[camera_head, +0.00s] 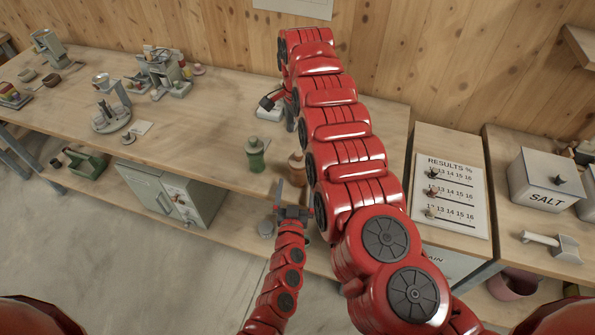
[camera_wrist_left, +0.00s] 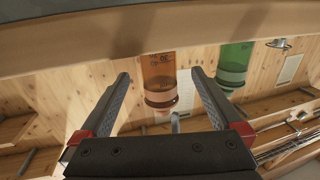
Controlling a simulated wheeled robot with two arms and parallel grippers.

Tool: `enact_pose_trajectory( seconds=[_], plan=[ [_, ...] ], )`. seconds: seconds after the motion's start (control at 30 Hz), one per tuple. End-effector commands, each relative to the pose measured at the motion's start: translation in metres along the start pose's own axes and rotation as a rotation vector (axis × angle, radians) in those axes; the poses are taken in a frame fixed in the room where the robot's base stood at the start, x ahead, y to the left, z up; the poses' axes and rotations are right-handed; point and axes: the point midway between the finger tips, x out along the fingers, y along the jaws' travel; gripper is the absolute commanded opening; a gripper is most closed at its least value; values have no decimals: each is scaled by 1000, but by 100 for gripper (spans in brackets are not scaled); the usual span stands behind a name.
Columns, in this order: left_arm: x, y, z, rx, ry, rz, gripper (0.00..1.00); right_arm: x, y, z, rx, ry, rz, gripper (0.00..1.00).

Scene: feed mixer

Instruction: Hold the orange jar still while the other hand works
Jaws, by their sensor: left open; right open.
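The orange jar (camera_head: 297,166) stands on the bench near its front edge, partly hidden by my right arm in the head view. It also shows in the left wrist view (camera_wrist_left: 158,72), upside down, between the two fingers in the picture. My left gripper (camera_head: 292,192) is open at the bench's front edge, just short of the jar, with its fingers pointing towards it. No contact with the jar shows. My right gripper (camera_head: 268,104) is farther back over the bench, open, by a pale object (camera_head: 270,113); its fingers are small and partly hidden.
A green jar (camera_head: 255,154) stands left of the orange jar. A stand with a round base (camera_head: 110,119) and other devices sit at the left. A results board (camera_head: 452,195) and a salt box (camera_head: 546,182) are at the right. The middle of the bench is clear.

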Motion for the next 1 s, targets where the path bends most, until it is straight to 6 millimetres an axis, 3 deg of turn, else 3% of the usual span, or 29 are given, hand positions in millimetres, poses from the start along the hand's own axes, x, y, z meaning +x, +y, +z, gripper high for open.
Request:
enact_pose_trajectory(
  seconds=[0.1, 0.3, 0.5, 0.77, 0.83, 1.0],
  plan=[
    [24, 2, -1, 3, 2, 4, 100, 0, 0, 0, 0, 0, 0, 98],
    [51, 2, 0, 3, -1, 5, 100, 0, 0, 0, 0, 0, -1, 98],
    [63, 0, -1, 1, 1, 0, 100, 0, 0, 0, 0, 0, -1, 98],
    [64, 0, 0, 0, 0, -1, 100, 0, 0, 0, 0, 0, -1, 98],
    [64, 0, 0, 1, 0, -1, 93, 0, 0, 0, 0, 0, -1, 98],
    [64, 0, 0, 1, 0, 0, 62, 0, 0, 0, 0, 0, -1, 98]
  ],
)
